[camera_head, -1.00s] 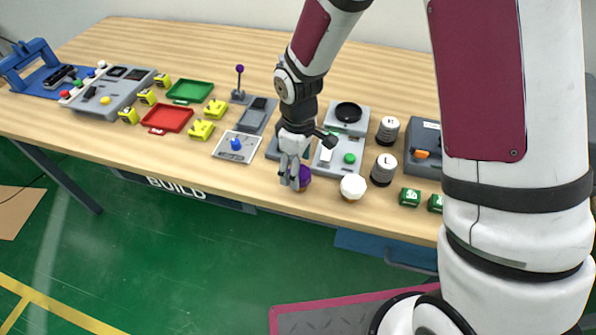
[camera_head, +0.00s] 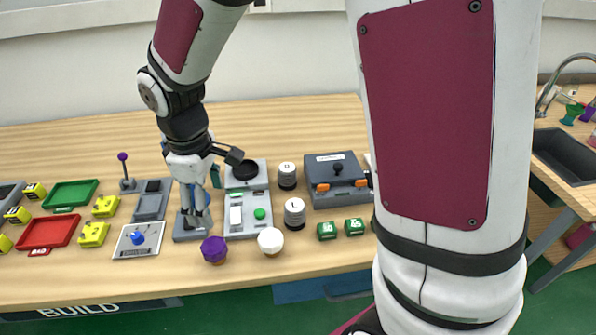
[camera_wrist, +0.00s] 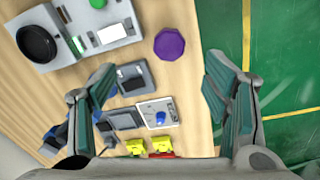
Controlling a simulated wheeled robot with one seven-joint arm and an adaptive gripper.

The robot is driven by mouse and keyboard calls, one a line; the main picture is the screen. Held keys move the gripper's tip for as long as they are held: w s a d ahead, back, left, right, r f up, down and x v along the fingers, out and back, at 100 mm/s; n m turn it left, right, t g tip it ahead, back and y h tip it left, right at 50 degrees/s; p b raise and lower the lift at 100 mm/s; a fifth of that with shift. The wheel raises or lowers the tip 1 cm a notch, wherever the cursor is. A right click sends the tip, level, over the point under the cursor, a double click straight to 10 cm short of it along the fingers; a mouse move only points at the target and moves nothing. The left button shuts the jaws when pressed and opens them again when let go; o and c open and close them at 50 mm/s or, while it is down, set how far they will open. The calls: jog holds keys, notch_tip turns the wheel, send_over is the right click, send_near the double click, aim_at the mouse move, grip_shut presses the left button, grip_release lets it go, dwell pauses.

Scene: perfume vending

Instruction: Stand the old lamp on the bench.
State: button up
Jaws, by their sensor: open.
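No object is plainly marked as the old lamp. A purple faceted piece (camera_head: 213,248) on a small brown base stands upright on the bench (camera_head: 110,282), near its front edge. A similar white piece (camera_head: 271,240) stands to its right. I cannot tell whether either is the lamp. My gripper (camera_head: 196,218) is open and empty, behind and slightly left of the purple piece and apart from it. In the wrist view, the purple piece (camera_wrist: 170,44) shows beyond the gap between the spread fingers, not touching them.
A grey device (camera_head: 236,217) with a green button stands right of my gripper. Two labelled jars (camera_head: 294,213), green blocks (camera_head: 327,231) and a dark grey box (camera_head: 336,180) lie further right. Trays (camera_head: 50,231) and yellow pieces (camera_head: 93,234) are left. A sink (camera_head: 562,152) is far right.

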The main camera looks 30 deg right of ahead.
jog(key=s+d+r+m+t, duration=0.2)
jog(key=s+d+r+m, duration=0.3)
jog(key=s+r, duration=0.2)
jog(key=s+d+r+m+t, duration=0.2)
jog(key=s+d+r+m, duration=0.3)
jog(key=s+r, duration=0.3)
jog(key=s+d, duration=0.1)
jog(key=s, duration=0.2)
jog(key=shift+r, duration=0.25)
